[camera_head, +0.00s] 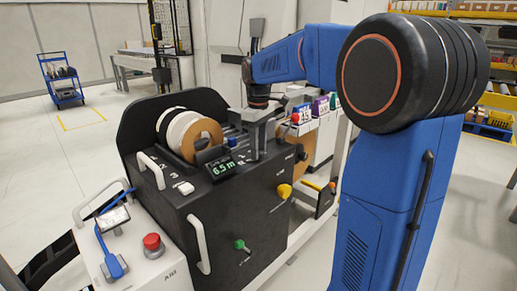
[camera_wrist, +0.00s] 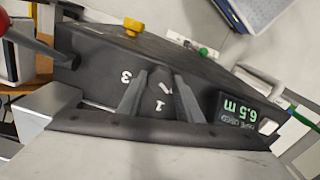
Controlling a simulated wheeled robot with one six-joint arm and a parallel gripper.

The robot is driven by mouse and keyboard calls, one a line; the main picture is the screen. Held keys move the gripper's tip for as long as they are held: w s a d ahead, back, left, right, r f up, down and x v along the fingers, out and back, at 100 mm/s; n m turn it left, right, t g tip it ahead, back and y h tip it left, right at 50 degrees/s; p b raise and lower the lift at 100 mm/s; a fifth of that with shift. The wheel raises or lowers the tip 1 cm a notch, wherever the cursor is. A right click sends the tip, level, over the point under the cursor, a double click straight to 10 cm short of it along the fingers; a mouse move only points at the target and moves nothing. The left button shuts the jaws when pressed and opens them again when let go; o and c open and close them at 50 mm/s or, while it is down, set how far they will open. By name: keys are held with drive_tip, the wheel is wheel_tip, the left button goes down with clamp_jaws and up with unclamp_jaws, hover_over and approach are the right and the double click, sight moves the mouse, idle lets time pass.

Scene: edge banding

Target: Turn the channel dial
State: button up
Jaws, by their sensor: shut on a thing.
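The channel dial (camera_wrist: 160,76) is a dark knob on the dark top of the machine, with white numbers around it; a 3 and a 1 are readable, another mark is partly covered. My gripper (camera_wrist: 160,84) has its two grey fingers on either side of the dial, shut on it. The dial's pointer direction is not clear to me. In the head view my gripper (camera_head: 255,153) reaches down onto the machine's top (camera_head: 205,195), and the dial is hidden behind its fingers.
A display reading 6.5 m (camera_head: 222,167) stands beside my gripper, left of it in the head view. A tape roll (camera_head: 196,137) lies behind the display. A yellow knob (camera_head: 284,191) and green knob (camera_head: 241,245) stick out of the front face. A red button (camera_head: 152,241) is at lower left.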

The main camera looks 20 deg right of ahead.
drive_tip(key=m, duration=1.4)
drive_tip(key=shift+m, duration=0.3)
drive_tip(key=m, duration=1)
drive_tip(key=shift+m, duration=0.4)
drive_tip(key=o, duration=1)
drive_tip(key=shift+o, duration=0.2)
wheel_tip(320, 180, up, 17)
drive_tip(key=shift+r, duration=0.2)
